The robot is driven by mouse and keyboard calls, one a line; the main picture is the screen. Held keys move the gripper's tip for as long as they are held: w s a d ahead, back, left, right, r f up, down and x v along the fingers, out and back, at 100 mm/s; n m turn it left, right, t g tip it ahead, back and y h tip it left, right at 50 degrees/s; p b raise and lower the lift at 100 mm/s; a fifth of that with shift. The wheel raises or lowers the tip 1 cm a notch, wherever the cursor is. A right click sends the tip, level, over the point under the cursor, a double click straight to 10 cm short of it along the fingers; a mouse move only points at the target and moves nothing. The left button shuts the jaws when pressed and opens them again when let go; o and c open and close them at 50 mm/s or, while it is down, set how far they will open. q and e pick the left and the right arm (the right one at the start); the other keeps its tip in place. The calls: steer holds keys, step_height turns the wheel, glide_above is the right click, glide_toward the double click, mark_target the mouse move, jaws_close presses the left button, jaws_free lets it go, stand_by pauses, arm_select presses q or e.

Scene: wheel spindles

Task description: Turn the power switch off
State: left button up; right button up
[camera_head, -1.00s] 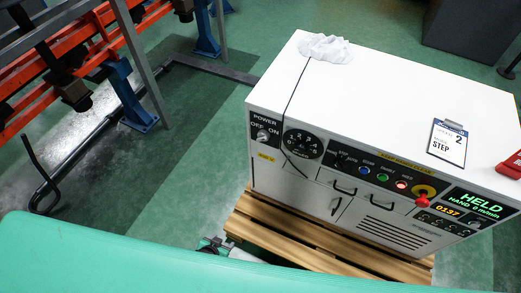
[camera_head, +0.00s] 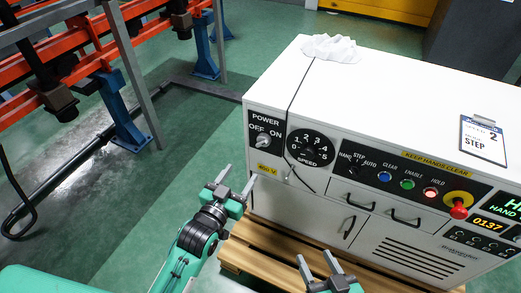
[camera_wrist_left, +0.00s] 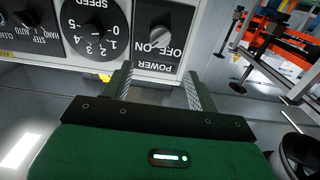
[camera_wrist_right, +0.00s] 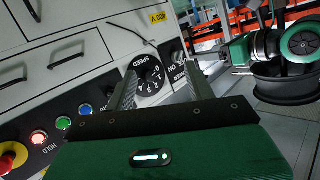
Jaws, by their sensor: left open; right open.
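The power switch (camera_head: 263,140) is a light grey knob on a black panel marked POWER, OFF and ON, at the left end of the white cabinet's front. It also shows upside down in the left wrist view (camera_wrist_left: 161,37). I cannot tell for sure which label it points to. My left gripper (camera_head: 238,178) is open and empty, in front of and below the switch, apart from it. In the left wrist view the switch lies beyond the fingers, between their lines. My right gripper (camera_head: 317,262) is open and empty, low in front of the cabinet doors.
The speed dial (camera_head: 310,147) is just right of the switch, then buttons and a red stop knob (camera_head: 459,208). The cabinet (camera_head: 400,95) stands on a wooden pallet (camera_head: 262,249). An orange rack (camera_head: 88,40) is at left. Green floor between is clear.

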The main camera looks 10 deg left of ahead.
mark_target(261, 144)
arm_select(q)
steer(key=b+x, duration=0.2)
steer(key=x, duration=1)
steer(key=shift+w+f, duration=0.15)
steer(key=shift+w, duration=0.05)
steer(key=shift+w+d, duration=0.25)
steer(key=shift+w, duration=0.35)
arm_select(e)
steer(key=w+d+r+t, duration=0.1)
steer(key=w+r+t, duration=0.1)
steer(key=r, duration=0.3)
steer(key=w+d+r+t, duration=0.1)
steer(key=w+r+t, duration=0.1)
steer(key=r+t, duration=0.2)
steer(key=shift+w+d+r+t+y, duration=0.3)
steer(key=shift+r+t, duration=0.1)
steer(key=shift+r, duration=0.35)
arm_select(q)
steer(key=c, duration=0.9)
